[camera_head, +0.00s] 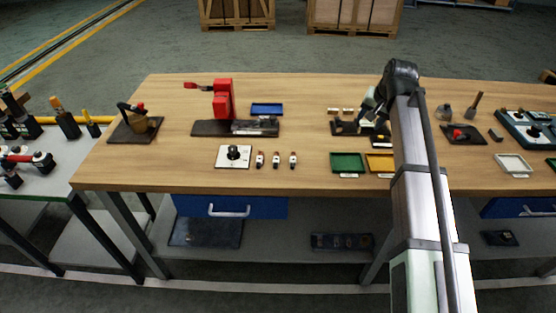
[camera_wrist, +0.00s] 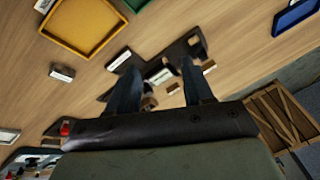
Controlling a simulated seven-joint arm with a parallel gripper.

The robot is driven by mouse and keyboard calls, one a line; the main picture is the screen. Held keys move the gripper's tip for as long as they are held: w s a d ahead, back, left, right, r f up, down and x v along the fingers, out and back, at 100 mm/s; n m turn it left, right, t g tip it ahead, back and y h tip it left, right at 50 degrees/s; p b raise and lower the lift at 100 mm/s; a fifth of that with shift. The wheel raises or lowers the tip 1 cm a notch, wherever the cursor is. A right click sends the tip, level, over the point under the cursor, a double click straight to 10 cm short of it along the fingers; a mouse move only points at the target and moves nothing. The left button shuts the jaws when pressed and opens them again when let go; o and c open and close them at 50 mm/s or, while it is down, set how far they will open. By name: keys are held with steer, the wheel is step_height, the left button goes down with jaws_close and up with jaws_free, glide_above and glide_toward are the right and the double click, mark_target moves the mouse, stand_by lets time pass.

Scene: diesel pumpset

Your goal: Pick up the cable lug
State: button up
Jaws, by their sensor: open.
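I cannot pick out the cable lug with certainty in either view. My gripper (camera_wrist: 159,66) is open, with its two dark fingers apart above the workbench and nothing visible held between them. Beneath and between the fingers lies a dark fixture (camera_wrist: 178,52) with a white label and small tan blocks (camera_wrist: 208,66) beside it. In the head view the same area shows the dark fixture (camera_head: 345,128) and tan blocks (camera_head: 334,110) just left of my arm. My gripper is mostly hidden behind my arm there, and my arm also covers part of the bench.
A green tray (camera_head: 347,169) and a yellow tray (camera_head: 380,170) sit at the bench's front. A white tray (camera_head: 514,174) lies right. Bare wood (camera_head: 310,100) shows mid-bench.

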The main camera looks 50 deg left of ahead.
steer(key=s+a+n+g+h, duration=0.1)
steer(key=s+a+n, duration=0.1)
steer(key=s+a, duration=0.9)
steer(key=n+h, duration=0.2)
steer(key=n, duration=0.1)
glide_toward(276, 157)
steer(key=shift+w+a+f, duration=0.1)
steer(key=shift+w+f, duration=0.1)
steer(key=shift+f, duration=1.2)
steer(key=shift+w+a+f, duration=0.1)
steer(key=shift+w+f, duration=0.1)
steer(key=shift+f, duration=1.15)
steer(key=shift+w+f, duration=0.2)
steer(key=shift+f, duration=1.2)
steer(key=shift+c, duration=0.5)
jaws_close()
